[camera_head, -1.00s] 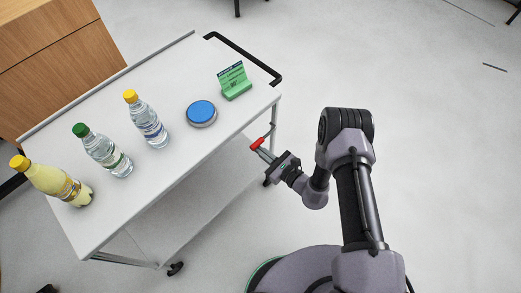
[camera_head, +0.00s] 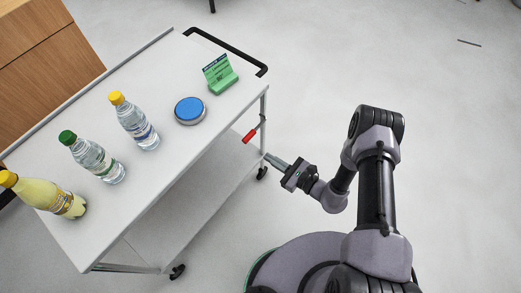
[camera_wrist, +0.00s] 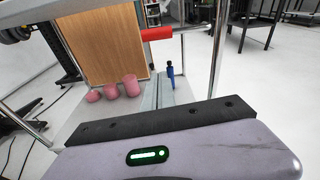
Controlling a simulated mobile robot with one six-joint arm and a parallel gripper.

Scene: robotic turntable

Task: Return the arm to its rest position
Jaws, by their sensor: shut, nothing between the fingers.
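My arm is beside the white cart, to the right of it in the head view. My gripper (camera_head: 269,157) is shut and empty, its light grey fingers pointing toward the cart's near right leg. It is apart from the red handle (camera_head: 249,136) that hangs on that leg under the tabletop. In the wrist view the red handle (camera_wrist: 157,34) shows above the closed fingers, with a clear gap.
The cart top (camera_head: 150,185) bears a yellow bottle (camera_head: 45,196), two clear bottles, a blue-topped disc (camera_head: 190,110) and a green sign (camera_head: 220,76). The wrist view shows pink cylinders (camera_wrist: 130,85) and a small blue object (camera_wrist: 170,70).

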